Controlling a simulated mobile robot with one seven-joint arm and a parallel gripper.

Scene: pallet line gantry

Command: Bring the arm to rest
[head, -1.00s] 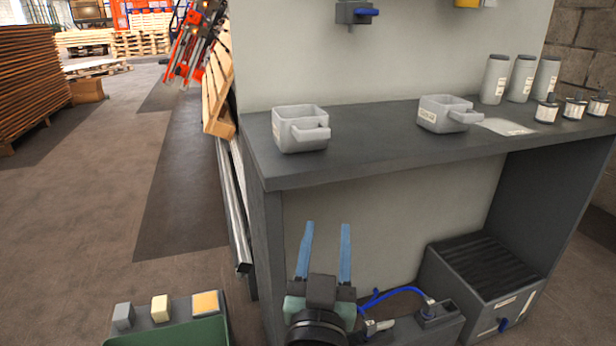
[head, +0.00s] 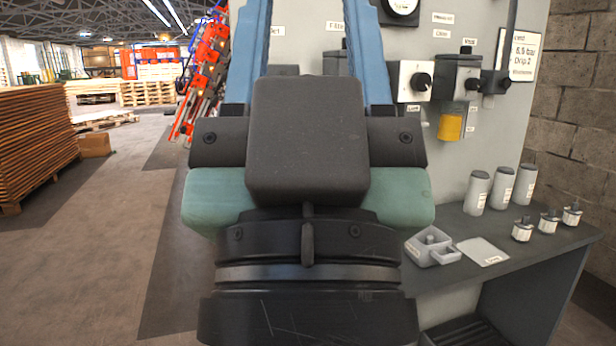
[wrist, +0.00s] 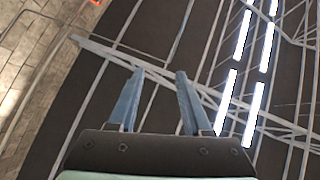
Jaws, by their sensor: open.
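My gripper (head: 307,22) is raised close in front of the head camera and covers the middle of that view. Its two blue fingers point up, are spread apart and have nothing between them. The fingertips run out of the top of the head view. In the wrist view my gripper (wrist: 160,74) also shows open and empty, with the roof beams and strip lights beyond it.
A grey panel (head: 470,140) with knobs and labels stands behind my gripper. The bench shelf (head: 530,245) at the right holds a grey holder (head: 432,246), canisters (head: 502,187) and small bottles (head: 548,222). Open floor (head: 110,240) lies to the left, with stacked boards (head: 35,120) beyond.

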